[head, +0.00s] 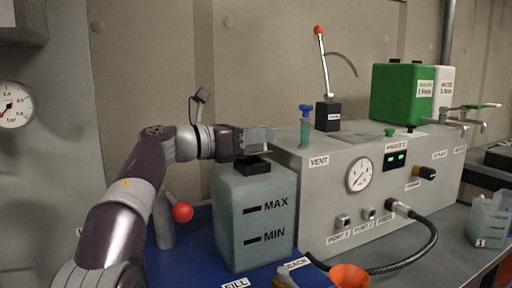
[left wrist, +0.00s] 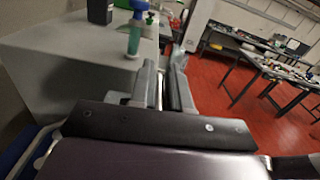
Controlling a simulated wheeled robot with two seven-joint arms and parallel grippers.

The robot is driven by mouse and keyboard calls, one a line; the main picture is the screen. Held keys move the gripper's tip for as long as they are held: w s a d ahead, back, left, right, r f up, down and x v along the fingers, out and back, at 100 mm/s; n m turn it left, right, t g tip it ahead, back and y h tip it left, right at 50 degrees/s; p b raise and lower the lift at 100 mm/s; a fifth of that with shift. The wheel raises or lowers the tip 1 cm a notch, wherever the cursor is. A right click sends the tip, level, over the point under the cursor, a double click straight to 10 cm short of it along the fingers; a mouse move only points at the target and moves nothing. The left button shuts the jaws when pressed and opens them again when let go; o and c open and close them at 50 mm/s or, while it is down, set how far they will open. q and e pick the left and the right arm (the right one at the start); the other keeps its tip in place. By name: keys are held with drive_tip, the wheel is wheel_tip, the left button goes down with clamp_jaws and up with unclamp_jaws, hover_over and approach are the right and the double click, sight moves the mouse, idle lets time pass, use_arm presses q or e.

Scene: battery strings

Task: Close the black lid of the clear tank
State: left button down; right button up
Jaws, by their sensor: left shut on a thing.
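The clear tank (head: 256,222), marked MAX and MIN, stands on a blue mat, with pale liquid inside. A black fitting (head: 252,164) sits on its top, just below my left gripper. My left gripper (head: 262,138) reaches in level from the left above the tank's top. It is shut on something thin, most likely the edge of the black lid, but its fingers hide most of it. In the left wrist view, the fingers (left wrist: 162,88) are close together with a narrow gap. My right gripper is not in view.
The grey panel box (head: 325,192) with a gauge and ports stands close at the right. A blue-capped vent piece (head: 305,125) and a red-tipped lever (head: 323,62) rise from it. A red ball (head: 182,212) is near my arm.

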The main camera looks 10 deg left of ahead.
use_arm(q)
drive_tip(key=shift+s+d+f+m+b, duration=0.2)
drive_tip(key=shift+s+f+m+b, duration=0.1)
drive_tip(key=shift+m+b, duration=0.45)
drive_tip(key=shift+s+d+f+m+b, duration=0.15)
drive_tip(key=shift+s+f+m+b, duration=0.1)
drive_tip(key=shift+m+b, duration=0.5)
drive_tip(key=c, duration=1.2)
unclamp_jaws()
drive_tip(key=shift+w, duration=0.1)
drive_tip(key=shift+a+f, duration=0.1)
drive_tip(key=shift+a, duration=0.2)
drive_tip(key=b+v, duration=0.2)
drive_tip(key=v, duration=1)
drive_tip(key=shift+s, duration=0.2)
